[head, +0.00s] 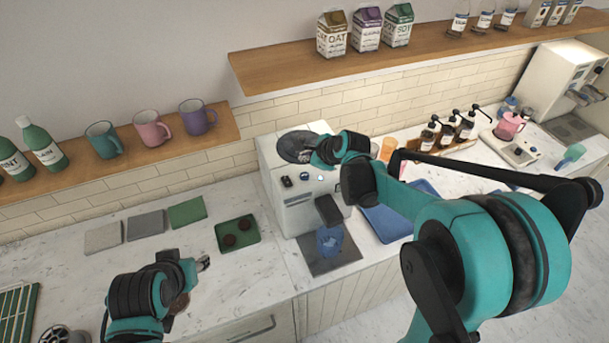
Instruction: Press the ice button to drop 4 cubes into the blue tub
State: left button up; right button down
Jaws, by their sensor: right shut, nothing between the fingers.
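The ice machine (297,211) is a white box at the centre of the head view, with a dark round top. Small controls sit on its upper face: a dark one (287,181), another dark one (304,176) and a small round bluish one (320,178). The blue tub (330,241) stands on a dark mat below the dark spout (328,209); its contents are too small to count. My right gripper (318,158) is shut and empty, just above and behind the controls; contact is not visible. My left gripper (203,263) is over the left counter, away from the machine; its jaw opening is unclear.
A green tray (238,248) with dark round items lies left of the machine. A blue tray (384,229) lies to its right, partly behind my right arm. Shelves with mugs (152,130) and cartons (367,30) are above. Syrup bottles (447,131) stand at the back right.

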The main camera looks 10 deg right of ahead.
aim_at(306, 177)
dwell(0.9)
notch_tip(306, 177, up, 4)
jog(key=p, duration=0.8)
jog(key=shift+f, duration=0.1)
notch_tip(306, 177, down, 8)
jog(key=b, duration=0.6)
jog(key=shift+f, duration=0.15)
jog(key=shift+f+b, duration=0.3)
jog(key=shift+b, duration=0.05)
dwell(0.8)
jog(key=shift+f+b, duration=0.4)
jog(key=shift+b, duration=0.1)
